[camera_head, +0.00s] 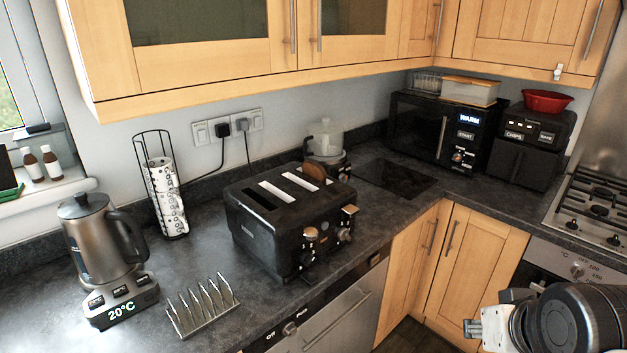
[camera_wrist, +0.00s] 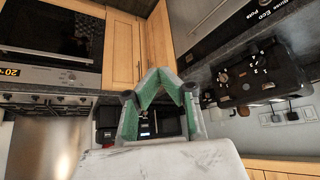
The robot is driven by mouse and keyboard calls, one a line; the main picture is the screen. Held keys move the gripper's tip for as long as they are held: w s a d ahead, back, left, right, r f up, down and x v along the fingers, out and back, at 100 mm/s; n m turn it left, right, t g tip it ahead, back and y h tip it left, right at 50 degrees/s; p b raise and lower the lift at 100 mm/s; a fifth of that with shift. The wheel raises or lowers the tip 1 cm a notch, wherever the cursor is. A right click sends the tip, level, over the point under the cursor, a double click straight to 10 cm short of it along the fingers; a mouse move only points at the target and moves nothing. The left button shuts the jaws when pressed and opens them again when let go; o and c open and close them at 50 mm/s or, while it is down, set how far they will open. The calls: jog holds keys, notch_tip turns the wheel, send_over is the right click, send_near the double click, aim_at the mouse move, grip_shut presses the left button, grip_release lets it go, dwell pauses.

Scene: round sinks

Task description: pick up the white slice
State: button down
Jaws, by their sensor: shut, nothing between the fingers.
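A black toaster (camera_head: 255,225) stands on the counter in the middle of the head view; it also shows at the right of the wrist view (camera_wrist: 250,78). A brown slice (camera_head: 314,172) sticks up from the slot at the far end. My gripper (camera_head: 470,328) is at the lower right of the head view, well apart from the toaster. In the wrist view its green-padded fingers (camera_wrist: 161,74) meet, with nothing between them.
A kettle (camera_head: 95,240), a metal toast rack (camera_head: 203,305) and a cup stand (camera_head: 165,190) are left of the toaster. A microwave (camera_head: 430,130) and hob (camera_head: 597,205) are at right. Wall cabinets (camera_head: 200,70) hang above. The counter before the microwave is mostly clear.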

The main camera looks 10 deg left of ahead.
jog(key=c, duration=1.7)
grip_release()
